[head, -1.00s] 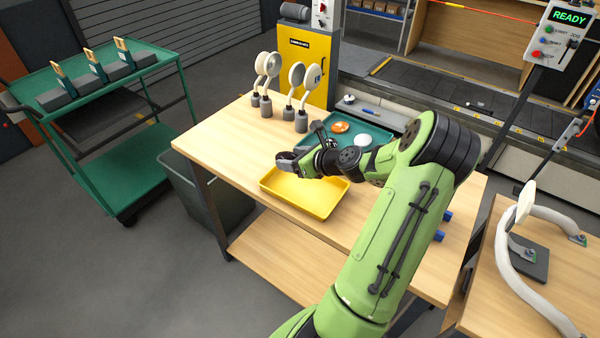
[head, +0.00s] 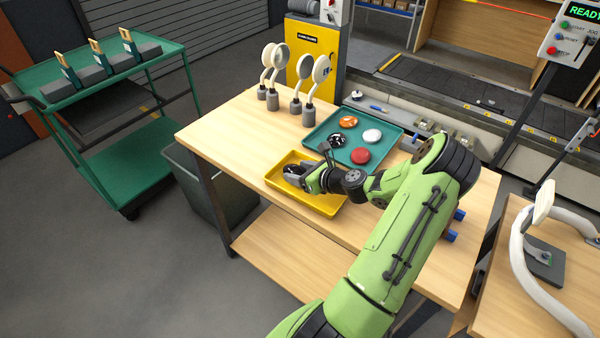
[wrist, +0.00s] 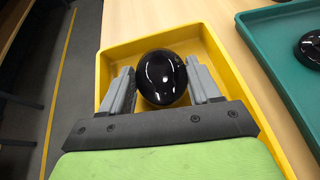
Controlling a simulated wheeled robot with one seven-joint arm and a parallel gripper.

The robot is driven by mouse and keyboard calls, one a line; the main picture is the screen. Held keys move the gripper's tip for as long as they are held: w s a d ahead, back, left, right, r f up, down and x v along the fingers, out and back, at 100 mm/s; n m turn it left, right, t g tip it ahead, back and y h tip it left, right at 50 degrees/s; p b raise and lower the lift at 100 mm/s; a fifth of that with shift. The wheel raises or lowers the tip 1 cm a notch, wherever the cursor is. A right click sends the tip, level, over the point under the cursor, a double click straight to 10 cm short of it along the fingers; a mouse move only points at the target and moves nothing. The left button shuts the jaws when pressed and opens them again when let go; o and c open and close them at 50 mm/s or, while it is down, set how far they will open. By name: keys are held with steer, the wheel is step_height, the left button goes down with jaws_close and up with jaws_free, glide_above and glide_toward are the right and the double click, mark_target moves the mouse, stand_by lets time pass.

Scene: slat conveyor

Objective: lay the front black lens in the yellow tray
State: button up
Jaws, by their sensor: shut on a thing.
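My gripper (wrist: 163,88) is shut on a glossy black lens (wrist: 162,77) in the wrist view, one finger on each side of it. The lens is over the inside of the yellow tray (wrist: 113,63); whether it touches the tray floor I cannot tell. In the head view my gripper (head: 294,172) is low at the left part of the yellow tray (head: 318,203), and the held lens is mostly hidden there. Another black lens (head: 337,138) lies on the teal tray (head: 388,152); part of it also shows in the wrist view (wrist: 312,48).
The teal tray also holds an orange lens (head: 347,121), a white lens (head: 372,136) and a red lens (head: 360,156). Several round heads on grey stands (head: 309,112) are at the table's back left. A grey bin (head: 215,185) and green cart (head: 130,160) stand left of the table.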

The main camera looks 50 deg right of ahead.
steer(key=shift+s+f, duration=0.1)
steer(key=shift+f, duration=0.5)
steer(key=o, duration=1)
steer(key=shift+f, duration=0.1)
